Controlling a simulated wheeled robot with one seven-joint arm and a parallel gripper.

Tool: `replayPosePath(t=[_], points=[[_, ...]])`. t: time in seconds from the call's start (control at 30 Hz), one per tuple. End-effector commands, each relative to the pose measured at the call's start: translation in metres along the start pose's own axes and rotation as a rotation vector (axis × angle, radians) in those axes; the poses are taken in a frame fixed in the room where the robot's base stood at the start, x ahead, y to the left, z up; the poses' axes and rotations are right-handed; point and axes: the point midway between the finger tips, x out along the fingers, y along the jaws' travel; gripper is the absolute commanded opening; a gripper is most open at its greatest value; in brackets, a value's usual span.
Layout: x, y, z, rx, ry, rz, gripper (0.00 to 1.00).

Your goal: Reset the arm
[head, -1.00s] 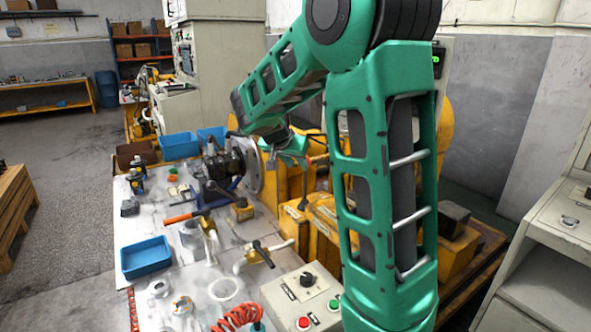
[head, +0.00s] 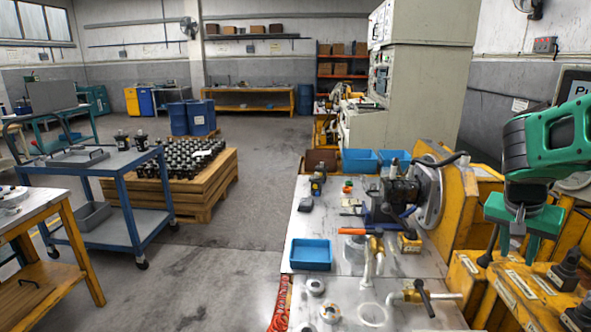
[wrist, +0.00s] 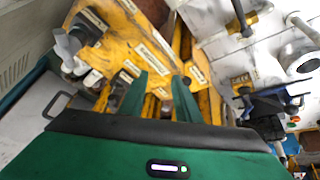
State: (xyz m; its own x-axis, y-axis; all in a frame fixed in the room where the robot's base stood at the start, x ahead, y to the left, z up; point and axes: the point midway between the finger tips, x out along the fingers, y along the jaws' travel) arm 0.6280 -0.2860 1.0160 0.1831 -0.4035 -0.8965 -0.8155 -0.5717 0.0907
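My green arm reaches in from the right edge of the head view. My gripper (head: 517,246) points down above the yellow machine blocks (head: 463,268) on the right of the bench. In the wrist view, its two green fingers (wrist: 159,82) stand apart with nothing between them. Yellow machine parts (wrist: 125,52) lie beyond the fingertips. The rest of my arm is cut off by the right edge of the head view.
The bench (head: 345,283) holds a dark hydraulic motor (head: 400,192), a blue tray (head: 310,254) and valves with handles. A blue trolley (head: 95,170) and a wooden pallet (head: 190,190) stand to the left. The grey floor (head: 215,265) between them and the bench is clear.

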Motion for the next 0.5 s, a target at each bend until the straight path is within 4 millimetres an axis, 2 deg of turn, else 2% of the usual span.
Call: replayPosePath(t=[0.03,0.1,0.3,0.4,0.5], points=[[-0.005,0.017,0.022,-0.028,-0.051,-0.012,0.3],[-0.012,0.036,0.056,-0.085,-0.128,-0.034,0.3],[-0.031,0.08,0.149,-0.246,-0.317,-0.111,0.3],[-0.039,0.093,0.183,-0.309,-0.379,-0.146,0.3],[-0.044,0.1,0.204,-0.352,-0.416,-0.17,0.3]])
